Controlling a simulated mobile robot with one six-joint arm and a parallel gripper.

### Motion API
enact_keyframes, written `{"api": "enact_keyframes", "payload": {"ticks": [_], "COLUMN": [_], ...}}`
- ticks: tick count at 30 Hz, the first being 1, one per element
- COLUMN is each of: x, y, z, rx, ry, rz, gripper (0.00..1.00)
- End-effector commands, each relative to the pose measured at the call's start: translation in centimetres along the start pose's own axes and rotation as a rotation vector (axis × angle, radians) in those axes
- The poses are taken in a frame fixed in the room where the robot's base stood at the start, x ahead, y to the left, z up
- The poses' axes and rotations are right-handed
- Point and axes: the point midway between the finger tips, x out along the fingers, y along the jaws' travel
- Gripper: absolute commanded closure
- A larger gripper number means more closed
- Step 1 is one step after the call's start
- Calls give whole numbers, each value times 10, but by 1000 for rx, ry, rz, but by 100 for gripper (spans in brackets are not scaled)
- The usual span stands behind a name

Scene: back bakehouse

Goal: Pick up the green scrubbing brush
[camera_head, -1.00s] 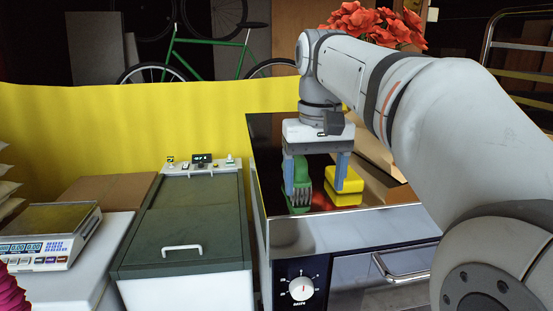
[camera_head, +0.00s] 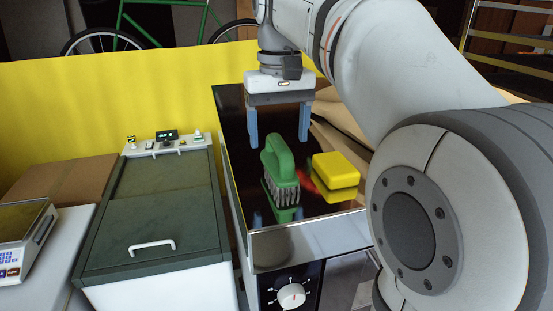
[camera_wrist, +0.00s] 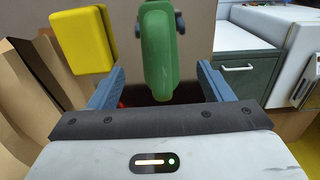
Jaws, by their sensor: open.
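The green scrubbing brush (camera_head: 281,171) stands on the dark glossy top of the oven unit, bristles down and handle up. My gripper (camera_head: 278,139) is open and empty, with its two blue fingers pointing down. In the head view it is above and behind the brush. In the wrist view the brush (camera_wrist: 158,52) shows between and beyond the two fingertips (camera_wrist: 158,80), apart from both. A yellow block-like thing (camera_head: 335,172), perhaps a sponge, sits just right of the brush; it also shows in the wrist view (camera_wrist: 80,40), left of the brush.
The dark oven top (camera_head: 232,120) has bare room left of the brush. A chest with a green lid (camera_head: 150,217) stands to the left, with a scale (camera_head: 22,235) farther left. A brown paper bag (camera_wrist: 35,85) is close to the left finger in the wrist view.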

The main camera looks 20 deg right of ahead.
Motion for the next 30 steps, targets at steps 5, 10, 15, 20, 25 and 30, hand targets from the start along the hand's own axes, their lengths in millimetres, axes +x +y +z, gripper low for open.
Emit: {"api": "enact_keyframes", "payload": {"ticks": [5, 10, 15, 20, 25, 30], "x": [23, 45, 52, 51, 51, 51], "y": [0, 0, 0, 0, -1, -1], "z": [-1, -2, -2, -2, -2, -2], "rx": [0, -1, -1, -2, -2, -2], "ry": [-5, -1, 0, 0, 0, 0], "rz": [0, 0, 0, 0, 0, 0], "gripper": [27, 27, 27, 29, 43, 56]}}
